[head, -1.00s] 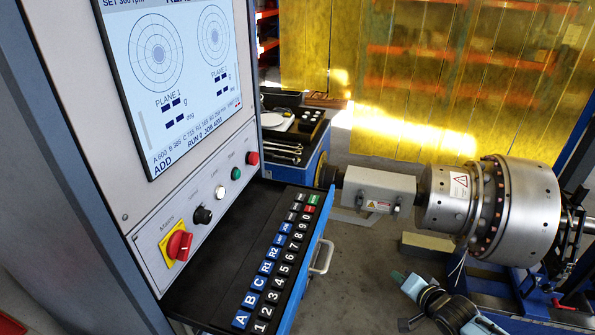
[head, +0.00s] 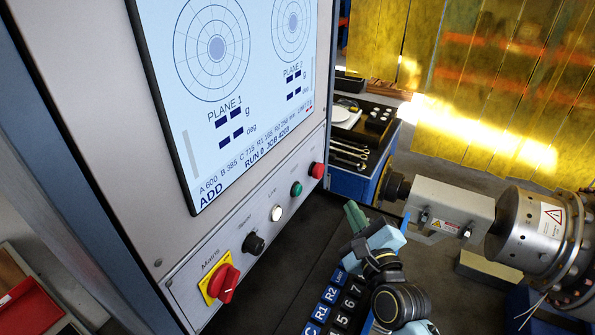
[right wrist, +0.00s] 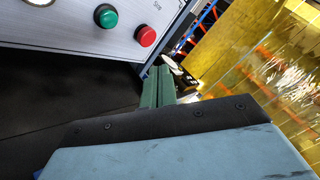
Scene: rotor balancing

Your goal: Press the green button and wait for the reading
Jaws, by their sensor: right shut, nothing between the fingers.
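The green button (head: 296,189) sits on the lower strip of the grey control cabinet, between a white button (head: 276,213) and a red button (head: 317,170). It also shows in the right wrist view (right wrist: 106,16). The screen (head: 240,95) above shows two polar plots, with dashes in place of the g and deg figures, and "RUN 0" below. My right gripper (head: 352,215) is shut and empty, its green fingers in front of the panel, to the right of and below the green button, apart from it. My left gripper is out of view.
A red rotary mains switch (head: 222,284) and a black knob (head: 253,244) are on the same strip. A black keypad shelf (head: 330,305) lies below, partly hidden by my right arm. The steel rotor (head: 535,228) stands at the right.

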